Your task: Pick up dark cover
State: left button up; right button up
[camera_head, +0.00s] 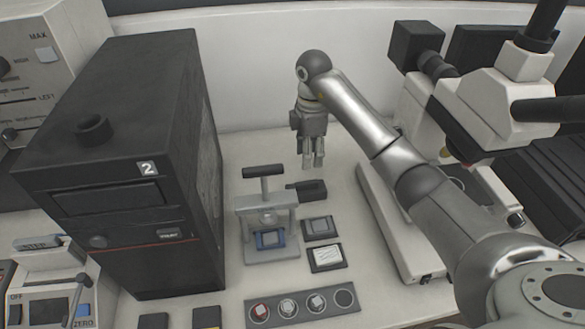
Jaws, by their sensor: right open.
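My right gripper (313,163) hangs fingers down above the back of the bench, behind the small press. It is open and empty, apart from everything on the bench. A small grey mounting press (285,251) with a black T-handle (263,171) stands left of centre, with a blue piece (270,239) in it. Right of the press lie a dark square piece with a grey centre (320,227) and a dark-framed piece with a white centre (327,257). A black blocky part (312,190) is beside the press top. I cannot tell which is the dark cover. My left gripper is out of view.
A tall black unit marked 2 (120,160) stands left of the press. A dark strip (330,310) with several round wells lies in front. A white microscope (490,100) stands at the right, behind my right arm. Bare bench (240,280) lies around the press.

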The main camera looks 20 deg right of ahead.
aim_at(307, 182)
jog(key=f, duration=0.4)
jog(key=shift+s+f, duration=0.1)
jog(key=shift+s, duration=0.1)
jog(key=shift+f, duration=0.3)
jog(key=f, duration=0.2)
jog(key=f+p, duration=0.1)
jog(key=f, duration=0.1)
jog(key=shift+w+a+f, duration=0.1)
jog(key=shift+a, duration=0.1)
jog(key=shift+f+p, duration=0.35)
jog(key=shift+f, duration=0.2)
jog(key=c, duration=0.4)
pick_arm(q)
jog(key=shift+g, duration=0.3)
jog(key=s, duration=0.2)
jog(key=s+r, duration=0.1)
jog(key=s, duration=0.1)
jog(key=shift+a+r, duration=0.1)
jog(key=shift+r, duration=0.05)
pick_arm(e)
grip_shut()
